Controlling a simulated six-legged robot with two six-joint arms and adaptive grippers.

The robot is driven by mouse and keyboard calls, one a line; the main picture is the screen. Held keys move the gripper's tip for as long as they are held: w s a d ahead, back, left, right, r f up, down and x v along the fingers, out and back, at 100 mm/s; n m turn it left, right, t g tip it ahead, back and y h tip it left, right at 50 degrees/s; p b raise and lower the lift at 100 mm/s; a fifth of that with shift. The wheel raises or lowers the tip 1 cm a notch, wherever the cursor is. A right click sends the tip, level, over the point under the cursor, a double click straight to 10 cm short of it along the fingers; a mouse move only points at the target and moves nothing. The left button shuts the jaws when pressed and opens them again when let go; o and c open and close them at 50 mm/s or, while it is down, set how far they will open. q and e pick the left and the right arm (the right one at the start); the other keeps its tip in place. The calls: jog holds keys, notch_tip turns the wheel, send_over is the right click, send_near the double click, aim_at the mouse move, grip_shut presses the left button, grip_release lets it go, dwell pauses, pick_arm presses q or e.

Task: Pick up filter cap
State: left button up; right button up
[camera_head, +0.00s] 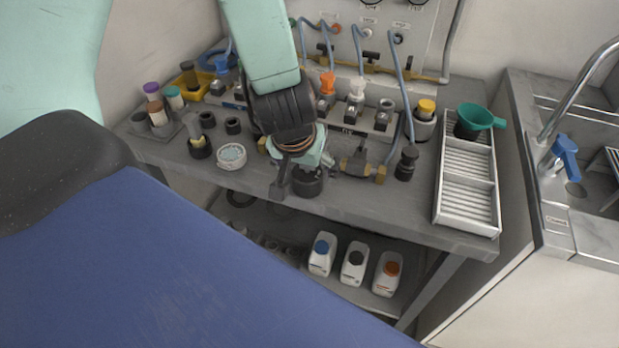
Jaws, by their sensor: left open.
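A dark round cap (309,184), which looks like the filter cap, sits on the grey bench (400,212) near its front edge. My left gripper (300,178) reaches down from the top of the picture and is at the cap. Its fingers are open, one at the cap's left side and one by its upper right. The gripper partly hides the cap, and I cannot tell whether the fingers touch it. My right gripper is out of view.
A brass valve fitting (361,168) and a black knob (407,162) stand right of the gripper. A white dish (231,156) lies left. A ribbed white tray (467,187) holds a green funnel (480,119). Several white bottles (354,263) stand on the shelf below.

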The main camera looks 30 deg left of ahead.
aim_at(307, 172)
pick_arm(q)
jog(key=b+x, duration=0.1)
jog(key=x, duration=0.1)
jog(key=shift+w+f, duration=0.25)
jog(key=shift+f, duration=0.05)
jog(key=shift+w+a+f, duration=0.15)
jog(key=shift+a+f, duration=0.2)
jog(key=shift+d+r, duration=0.1)
jog(key=shift+d, duration=0.05)
jog(key=shift+d+r, duration=0.1)
jog(key=shift+d, duration=0.15)
jog(key=c, duration=0.3)
jog(key=shift+a, duration=0.3)
jog(key=c, duration=0.5)
jog(key=shift+d, duration=0.2)
jog(key=c, duration=0.4)
jog(key=shift+c, duration=0.4)
jog(key=shift+a, duration=0.1)
